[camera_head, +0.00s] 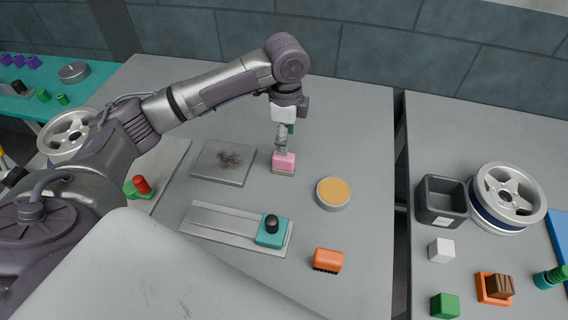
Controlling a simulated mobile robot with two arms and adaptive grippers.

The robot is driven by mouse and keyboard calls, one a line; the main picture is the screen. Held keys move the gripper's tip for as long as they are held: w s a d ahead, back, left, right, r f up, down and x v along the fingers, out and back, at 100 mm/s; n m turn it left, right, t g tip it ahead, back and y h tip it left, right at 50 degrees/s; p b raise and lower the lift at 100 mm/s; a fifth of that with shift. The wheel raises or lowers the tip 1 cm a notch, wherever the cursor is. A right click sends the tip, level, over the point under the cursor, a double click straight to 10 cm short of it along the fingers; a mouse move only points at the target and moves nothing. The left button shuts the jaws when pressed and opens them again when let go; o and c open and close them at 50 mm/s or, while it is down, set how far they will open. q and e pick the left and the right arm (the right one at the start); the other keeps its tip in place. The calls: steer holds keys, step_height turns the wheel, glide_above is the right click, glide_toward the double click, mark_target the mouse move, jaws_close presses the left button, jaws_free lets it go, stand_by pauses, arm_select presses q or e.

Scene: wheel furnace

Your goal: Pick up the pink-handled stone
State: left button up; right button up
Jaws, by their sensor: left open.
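The pink-handled stone (284,163) stands on the grey table, with a pink top and a pale grey base. My left gripper (281,147) points straight down directly over it, with its fingertips at the pink handle. The gripper is open; from this angle I cannot tell whether the fingers touch the handle. My right gripper is not in view.
A grey plate with a dark stain (225,162) lies left of the stone. A round tin with an orange top (333,193) is to the right. A teal slider on a rail (271,232) and an orange brush (328,260) lie in front. A second table (425,130) stands across a gap.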

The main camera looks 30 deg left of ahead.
mark_target(284, 163)
arm_select(q)
step_height(284, 163, down, 5)
steer(key=shift+r, duration=0.1)
steer(key=f+p, duration=0.1)
steer(key=f, duration=0.4)
steer(key=shift+s+a+p, duration=0.15)
steer(key=shift+a+p, duration=0.05)
steer(key=shift+p, duration=0.2)
steer(key=shift+f, duration=0.25)
jaws_close()
